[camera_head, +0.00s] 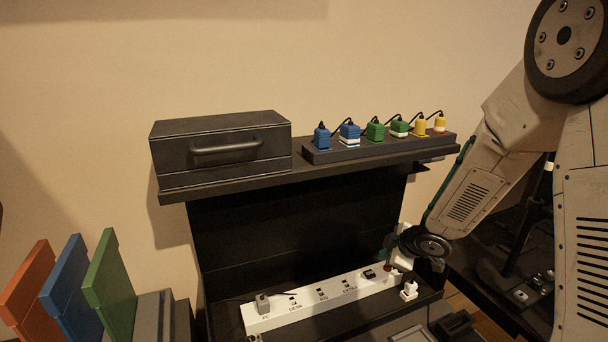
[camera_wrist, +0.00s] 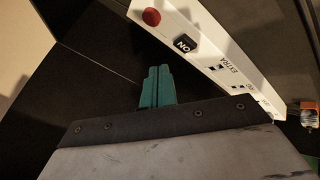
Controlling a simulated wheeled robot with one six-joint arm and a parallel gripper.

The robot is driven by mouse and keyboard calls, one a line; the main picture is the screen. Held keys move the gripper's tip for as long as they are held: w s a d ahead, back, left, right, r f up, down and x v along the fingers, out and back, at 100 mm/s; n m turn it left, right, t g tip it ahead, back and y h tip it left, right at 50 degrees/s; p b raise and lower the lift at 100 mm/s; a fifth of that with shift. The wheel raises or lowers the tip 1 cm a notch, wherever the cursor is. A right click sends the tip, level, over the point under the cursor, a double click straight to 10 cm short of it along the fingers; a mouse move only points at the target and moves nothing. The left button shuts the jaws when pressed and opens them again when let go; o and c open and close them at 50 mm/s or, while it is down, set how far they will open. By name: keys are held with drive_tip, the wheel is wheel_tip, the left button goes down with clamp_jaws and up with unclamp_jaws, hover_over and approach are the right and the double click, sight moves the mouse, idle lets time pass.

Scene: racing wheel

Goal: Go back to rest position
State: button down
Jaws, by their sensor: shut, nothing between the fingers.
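My gripper (camera_wrist: 157,88) shows in the wrist view as two teal fingers pressed together, shut and empty. It points at the dark surface beside a white power strip (camera_wrist: 210,50). The strip's red button (camera_wrist: 151,17) and black ON switch (camera_wrist: 185,45) are near the fingers but look apart from them. In the head view my arm comes down from the right, and its wrist is at the right end of the power strip (camera_head: 318,302). The fingertips are mostly hidden there behind the wrist.
A shelf (camera_head: 230,186) above the strip holds a black case (camera_head: 220,155) and a dark rack (camera_head: 330,155) with blue, green and yellow plugs. My forearm passes close to the shelf's right end. Orange (camera_head: 28,285), blue (camera_head: 66,290) and green (camera_head: 108,275) panels stand lower left.

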drive_tip(key=s+d+r+m+g+h, duration=0.2)
drive_tip(key=s+d+r+m+h, duration=0.15)
drive_tip(key=s, duration=0.35)
drive_tip(key=s+d+r+m+g+h, duration=0.3)
drive_tip(key=s+d+m, duration=0.2)
drive_tip(key=s, duration=0.1)
drive_tip(key=s+a+r+m+y, duration=0.2)
drive_tip(key=s+a+r, duration=0.2)
drive_tip(key=s+r, duration=0.3)
drive_tip(key=s+a+r+m+g+y, duration=0.1)
drive_tip(key=s+a+r+m, duration=0.2)
drive_tip(key=s+r, duration=0.5)
drive_tip(key=s+a, duration=0.1)
drive_tip(key=s, duration=0.7)
drive_tip(key=shift+s+a+r+y, duration=0.15)
drive_tip(key=shift+s+a+y, duration=0.05)
drive_tip(key=shift+y, duration=0.15)
